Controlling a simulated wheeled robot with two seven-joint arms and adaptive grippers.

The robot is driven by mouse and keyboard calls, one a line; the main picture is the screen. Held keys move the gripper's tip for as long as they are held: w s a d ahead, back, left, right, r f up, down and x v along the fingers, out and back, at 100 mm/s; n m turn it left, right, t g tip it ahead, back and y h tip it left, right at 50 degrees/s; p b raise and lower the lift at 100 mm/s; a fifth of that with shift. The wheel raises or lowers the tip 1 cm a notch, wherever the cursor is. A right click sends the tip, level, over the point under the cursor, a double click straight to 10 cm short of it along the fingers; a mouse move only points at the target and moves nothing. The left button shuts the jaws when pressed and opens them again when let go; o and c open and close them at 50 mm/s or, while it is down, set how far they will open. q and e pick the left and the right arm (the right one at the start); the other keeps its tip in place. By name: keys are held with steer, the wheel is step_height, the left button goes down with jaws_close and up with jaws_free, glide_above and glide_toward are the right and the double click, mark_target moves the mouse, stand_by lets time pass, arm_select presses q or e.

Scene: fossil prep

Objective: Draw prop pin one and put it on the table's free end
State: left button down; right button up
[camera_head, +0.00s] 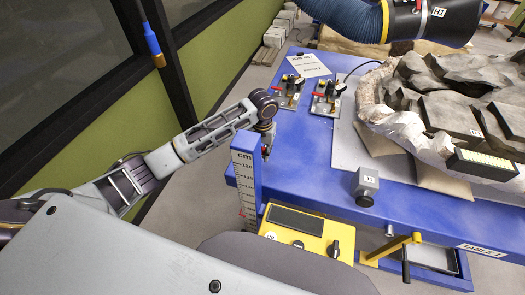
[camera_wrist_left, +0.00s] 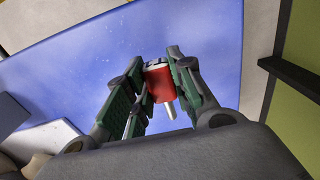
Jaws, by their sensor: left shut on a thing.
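The prop pin shows in the left wrist view as a red cylinder (camera_wrist_left: 159,84) with a pale metal stem. My left gripper (camera_wrist_left: 157,70) is shut on its red body, with a finger on each side. In the head view my left gripper (camera_head: 267,138) is over the near left end of the blue table (camera_head: 305,160), partly behind the scale post. Blue tabletop lies below the pin in the wrist view; I cannot tell whether the pin touches it. Any number on the pin is not readable. My right gripper is not in view.
A "cm" scale post (camera_head: 246,180) and a yellow control box (camera_head: 300,232) stand near the gripper. Two red-handled devices (camera_head: 291,88) (camera_head: 328,95) sit farther back. The grey block J1 (camera_head: 365,185) and fossil rock (camera_head: 450,95) are right. Bare blue table lies between.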

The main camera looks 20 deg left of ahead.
arm_select(q)
glide_above(263, 167)
steer(key=shift+s+a+f, duration=0.1)
steer(key=shift+s+f, duration=0.05)
steer(key=shift+f, duration=3.5)
steer(key=c, duration=1.1)
jaws_free()
steer(key=shift+c, duration=0.2)
steer(key=shift+s, duration=0.1)
